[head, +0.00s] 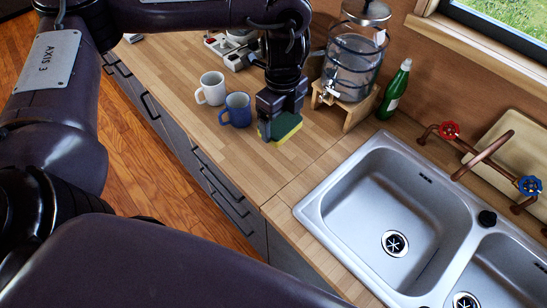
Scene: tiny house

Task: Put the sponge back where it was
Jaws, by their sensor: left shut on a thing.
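The sponge (286,128), green with a yellow layer, is at the wooden counter (250,160) left of the sink. My left gripper (279,114) comes down on it from above and is shut on it. The gripper covers part of the sponge. I cannot tell whether the sponge touches the counter or is held just above it. My right gripper is not in view.
A blue mug (236,110) and a white mug (210,89) stand just left of the sponge. A glass dispenser (352,62) on a wooden stand and a green bottle (394,90) are behind right. A double sink (395,210) lies at the right.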

